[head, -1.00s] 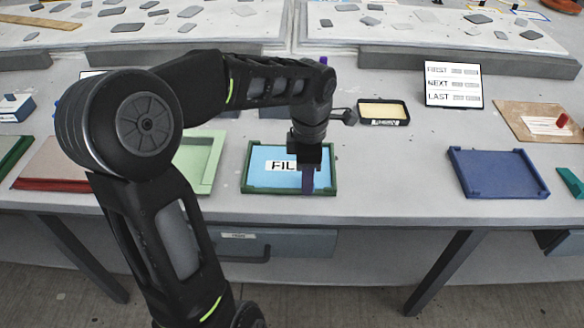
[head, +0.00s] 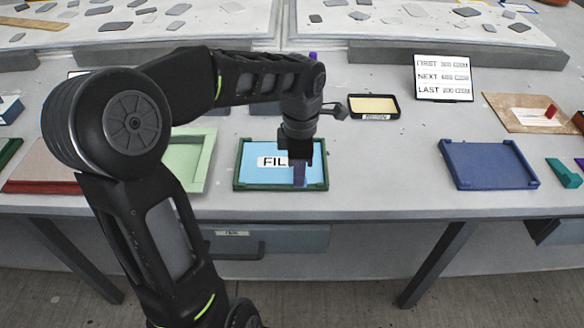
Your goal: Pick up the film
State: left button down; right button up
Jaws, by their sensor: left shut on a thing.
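The film (head: 256,175) is a light blue sheet with a white label, partly hidden, reading "FIL". It lies in or just over a dark green-rimmed tray (head: 237,182) near the table's front edge. My left gripper (head: 299,172) points down over the right half of the film and is shut. A narrow purple piece shows at its fingertips, in front of the film; it looks like a grip tab on the film, but the contact is too small to see clearly. I cannot tell whether the film is clear of the tray. My right gripper cannot be made out.
A pale green tray (head: 205,162) stands to the left, behind my left arm. A blue tray (head: 488,165) is at the right. A yellow-filled black tray (head: 373,106) and a sign (head: 443,77) stand farther back. Bare table lies between the green-rimmed and blue trays.

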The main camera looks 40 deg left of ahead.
pick_arm(q)
notch_tip(320, 180, up, 10)
dwell(0.5)
dwell(0.5)
